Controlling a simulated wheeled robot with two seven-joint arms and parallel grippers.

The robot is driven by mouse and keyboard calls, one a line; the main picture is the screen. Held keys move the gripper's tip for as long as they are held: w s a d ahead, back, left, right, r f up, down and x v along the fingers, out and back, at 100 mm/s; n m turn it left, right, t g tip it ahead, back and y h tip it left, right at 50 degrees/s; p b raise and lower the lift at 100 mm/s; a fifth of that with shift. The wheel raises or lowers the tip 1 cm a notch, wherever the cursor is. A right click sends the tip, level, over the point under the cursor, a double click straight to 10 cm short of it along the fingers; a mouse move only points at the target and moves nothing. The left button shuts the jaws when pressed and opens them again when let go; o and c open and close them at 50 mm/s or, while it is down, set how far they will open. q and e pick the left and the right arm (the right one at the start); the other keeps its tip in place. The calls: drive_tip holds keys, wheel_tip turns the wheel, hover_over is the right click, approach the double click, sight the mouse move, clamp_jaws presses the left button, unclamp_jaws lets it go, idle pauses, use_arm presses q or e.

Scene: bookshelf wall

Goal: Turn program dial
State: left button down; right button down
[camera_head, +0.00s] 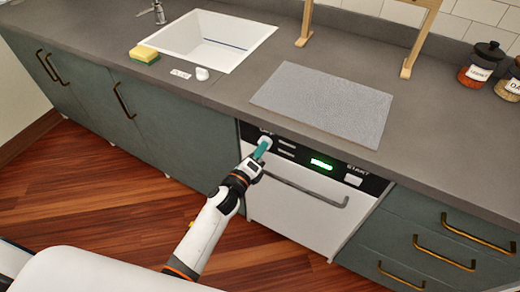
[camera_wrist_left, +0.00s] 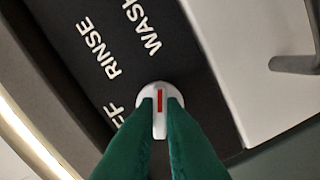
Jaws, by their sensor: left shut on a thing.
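The program dial (camera_wrist_left: 159,98) is a white round knob with a red line mark, on the dishwasher's dark panel. My left gripper (camera_wrist_left: 160,115) has its green fingers shut on the dial's raised grip, one on each side. Printed words RINSE and WASH, and a partly covered word ending in FF, stand beside the dial in the left wrist view. In the head view my left gripper (camera_head: 262,149) reaches the left end of the panel on the dishwasher (camera_head: 295,205), and the dial (camera_head: 267,139) shows just past the fingertips. My right gripper is not in view.
The panel has a green lit display (camera_head: 321,164) and a START button (camera_head: 353,181). The dishwasher handle (camera_head: 305,190) sticks out below. The counter above holds a grey mat (camera_head: 322,105), a sink (camera_head: 208,40), a sponge (camera_head: 144,54) and jars (camera_head: 482,63).

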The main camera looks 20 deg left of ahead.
use_arm(q)
drive_tip(key=n+p, duration=0.4)
drive_tip(key=n, duration=1.9)
drive_tip(key=shift+n, duration=0.4)
drive_tip(key=shift+p, duration=0.3)
drive_tip(key=c, duration=1.5)
unclamp_jaws()
drive_tip(key=b+v, duration=0.1)
drive_tip(key=v, duration=1.1)
